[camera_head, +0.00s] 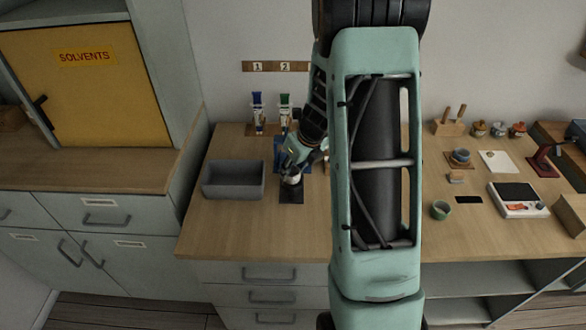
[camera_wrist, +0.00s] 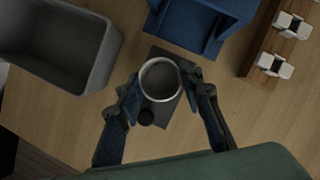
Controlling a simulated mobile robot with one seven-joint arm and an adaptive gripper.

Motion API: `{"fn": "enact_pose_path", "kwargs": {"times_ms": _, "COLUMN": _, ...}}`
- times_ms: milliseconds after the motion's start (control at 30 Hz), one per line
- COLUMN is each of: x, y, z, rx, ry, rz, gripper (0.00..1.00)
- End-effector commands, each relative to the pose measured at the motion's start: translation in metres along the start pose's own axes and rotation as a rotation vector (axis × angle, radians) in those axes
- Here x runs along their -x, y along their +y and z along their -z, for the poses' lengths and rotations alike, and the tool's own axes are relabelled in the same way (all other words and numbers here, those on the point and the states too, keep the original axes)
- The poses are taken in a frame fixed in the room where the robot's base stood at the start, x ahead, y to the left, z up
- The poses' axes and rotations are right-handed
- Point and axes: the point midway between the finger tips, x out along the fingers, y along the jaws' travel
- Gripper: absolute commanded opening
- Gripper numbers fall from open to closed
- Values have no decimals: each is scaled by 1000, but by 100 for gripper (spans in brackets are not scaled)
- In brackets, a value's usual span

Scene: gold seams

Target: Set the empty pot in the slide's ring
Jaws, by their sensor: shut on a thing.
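My gripper (camera_wrist: 162,84) is shut on a round pot (camera_wrist: 160,93) with a pale rim and a dark, empty-looking inside. One finger is on each side of it. In the head view the pot shows as a small pale shape (camera_head: 293,180) under my gripper (camera_head: 294,172).
A grey bin (camera_head: 234,180) stands left of the slide, and a blue stand (camera_wrist: 200,22) is just behind it. Tubes with blue (camera_head: 257,98) and green (camera_head: 285,99) tops stand at the back. A green cup (camera_head: 440,210) and a scale (camera_head: 519,200) are on the right.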

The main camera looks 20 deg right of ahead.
Motion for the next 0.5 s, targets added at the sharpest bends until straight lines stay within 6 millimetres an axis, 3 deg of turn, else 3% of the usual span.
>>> {"fn": "enact_pose_path", "kwargs": {"times_ms": 500, "x": -9, "y": 0, "z": 4, "rx": 0, "ry": 0, "rz": 0, "gripper": 23}}
